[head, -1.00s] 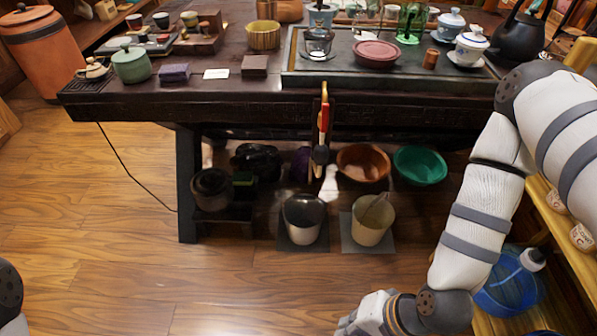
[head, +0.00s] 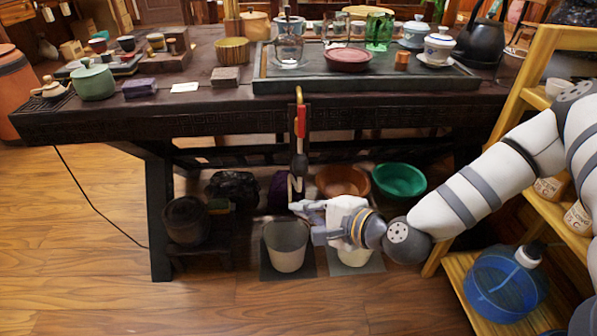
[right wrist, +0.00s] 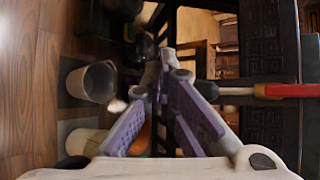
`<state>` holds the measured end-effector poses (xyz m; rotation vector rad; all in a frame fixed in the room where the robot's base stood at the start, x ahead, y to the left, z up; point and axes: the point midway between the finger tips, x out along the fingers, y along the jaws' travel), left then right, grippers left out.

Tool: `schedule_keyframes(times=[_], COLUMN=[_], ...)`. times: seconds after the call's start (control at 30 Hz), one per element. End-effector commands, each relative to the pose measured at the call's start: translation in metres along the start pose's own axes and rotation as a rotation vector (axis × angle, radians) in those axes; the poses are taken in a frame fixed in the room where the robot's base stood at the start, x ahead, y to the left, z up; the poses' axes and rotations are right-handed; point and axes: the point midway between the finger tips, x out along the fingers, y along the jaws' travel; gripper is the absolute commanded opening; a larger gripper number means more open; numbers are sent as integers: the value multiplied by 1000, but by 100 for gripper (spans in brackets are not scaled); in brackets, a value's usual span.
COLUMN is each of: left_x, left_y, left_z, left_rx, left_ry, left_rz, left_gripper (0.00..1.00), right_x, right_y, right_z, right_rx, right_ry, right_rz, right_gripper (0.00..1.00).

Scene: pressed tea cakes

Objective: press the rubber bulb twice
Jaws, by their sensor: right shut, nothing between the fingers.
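The dark rubber bulb (head: 299,165) hangs below a red and yellow piece (head: 300,122) at the front edge of the tea table. My right gripper (head: 294,205) is just below the bulb in the head view, its fingers shut and empty, pointing left. In the right wrist view the shut fingertips (right wrist: 165,66) meet near the top middle. The dark bulb (right wrist: 207,90) shows just right of them, partly behind a finger, with a red piece (right wrist: 284,90) further right. I cannot tell whether finger and bulb touch. My left gripper is not in view.
The dark table (head: 200,112) carries a tea tray (head: 265,82) and teaware. Under it stand a grey bucket (head: 286,247), a brown bowl (head: 341,180) and a green bowl (head: 399,180). A wooden shelf (head: 520,105) stands at right, with a blue water jug (head: 503,287).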

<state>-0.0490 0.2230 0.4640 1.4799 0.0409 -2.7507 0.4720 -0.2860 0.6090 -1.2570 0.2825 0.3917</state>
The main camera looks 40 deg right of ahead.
Motion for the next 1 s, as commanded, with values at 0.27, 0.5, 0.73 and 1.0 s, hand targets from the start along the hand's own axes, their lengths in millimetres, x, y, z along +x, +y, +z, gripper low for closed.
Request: schedule_keyframes(times=[0.27,0.5,0.73,1.0], left_x=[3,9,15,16], left_y=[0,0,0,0], left_z=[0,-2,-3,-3], left_rx=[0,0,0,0], left_ry=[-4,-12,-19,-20], left_rz=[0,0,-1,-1], left_gripper=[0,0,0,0], right_x=[17,42,58,62], right_y=[-11,-28,-40,-44], right_z=[-12,-30,-42,-44], right_rx=[-2,-2,-2,-1], right_ry=[1,1,1,-1], right_rz=[0,2,3,4], right_gripper=[0,0,0,0])
